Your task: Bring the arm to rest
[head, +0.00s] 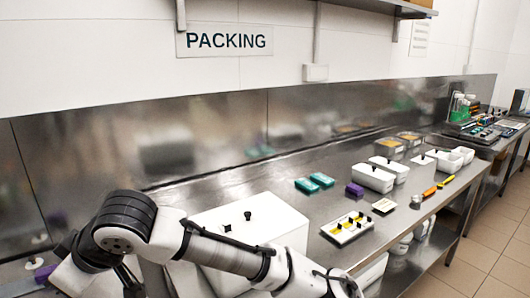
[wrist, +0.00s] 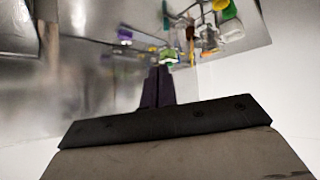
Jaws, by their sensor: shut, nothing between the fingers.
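My arm stretches across the bottom left of the head view in front of the steel bench (head: 300,215), bent at a black joint. Its far end runs out at the bottom edge, so my gripper is hidden there. In the wrist view my gripper (wrist: 158,88) shows with its two dark fingers together and nothing between them. The fingers point away over a blurred scene, and no object touches them.
Behind my arm stands a large white box (head: 265,225) with black knobs. Further along the bench are teal packs (head: 315,182), a purple block (head: 354,189), a white tray (head: 348,228) and lidded white tubs (head: 373,177). Tiled floor (head: 485,262) is clear at right.

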